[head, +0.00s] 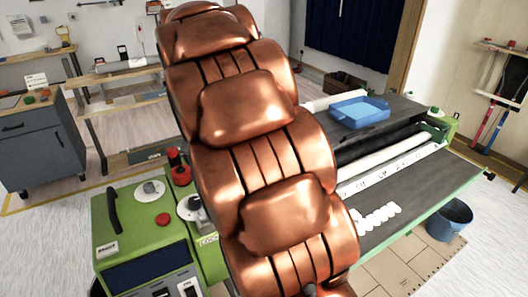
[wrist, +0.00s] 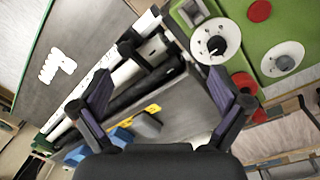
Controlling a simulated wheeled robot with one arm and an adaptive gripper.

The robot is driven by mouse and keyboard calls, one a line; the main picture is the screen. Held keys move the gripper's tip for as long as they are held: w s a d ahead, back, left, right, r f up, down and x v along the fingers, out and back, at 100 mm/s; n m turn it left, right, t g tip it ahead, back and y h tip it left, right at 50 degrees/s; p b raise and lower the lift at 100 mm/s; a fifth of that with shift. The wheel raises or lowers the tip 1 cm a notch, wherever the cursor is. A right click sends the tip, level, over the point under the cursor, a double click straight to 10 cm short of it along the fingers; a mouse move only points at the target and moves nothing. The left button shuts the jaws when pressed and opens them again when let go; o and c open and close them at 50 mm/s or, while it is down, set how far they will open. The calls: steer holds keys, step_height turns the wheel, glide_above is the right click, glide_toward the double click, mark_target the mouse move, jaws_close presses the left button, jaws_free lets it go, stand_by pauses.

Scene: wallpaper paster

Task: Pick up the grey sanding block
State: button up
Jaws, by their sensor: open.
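In the wrist view my gripper (wrist: 160,78) is open, with its two dark fingers spread wide and nothing between the tips. A small grey block (wrist: 148,124), which looks like the sanding block, lies on the grey table (wrist: 190,108) of the machine. It appears low in the picture, just above my dark palm and nearer the left finger. It is apart from the fingers. In the head view my copper-coloured arm covers the middle of the picture, and the grey block and my gripper cannot be made out there.
Beside the grey block lie a yellow piece (wrist: 153,109) and a blue item (wrist: 121,136). A blue tray (head: 360,111) stands on the machine's far end. Black and white rollers (wrist: 138,93) cross the machine. A green control box (head: 150,225) stands at left, a blue bucket (head: 449,219) at right.

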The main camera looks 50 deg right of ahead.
steer(key=w+d+f+m, duration=0.1)
steer(key=w+d+m, duration=0.2)
steer(key=d, duration=0.6)
steer(key=w+d+f+m+b, duration=0.1)
steer(key=w+d+f+m, duration=0.1)
steer(key=d, duration=0.7)
steer(key=w+d+f+m+t, duration=0.1)
steer(key=w+d+m, duration=0.3)
steer(key=d, duration=0.4)
steer(key=shift+w+d+f+m, duration=0.4)
steer(key=shift+w+f, duration=0.15)
steer(key=shift+w, duration=0.1)
steer(key=shift+s+d+f, duration=0.1)
steer(key=shift+d+f, duration=0.2)
steer(key=shift+d, duration=0.15)
steer(key=shift+f+b, duration=0.35)
steer(key=shift+f, duration=0.85)
steer(key=shift+s+f+p, duration=0.2)
steer(key=shift+f+p, duration=0.1)
steer(key=shift+f, duration=0.55)
steer(key=shift+w+a+f+p, duration=0.1)
steer(key=shift+f+p, duration=0.25)
steer(key=shift+f, duration=1.3)
steer(key=shift+c, duration=0.4)
steer(key=c, duration=0.9)
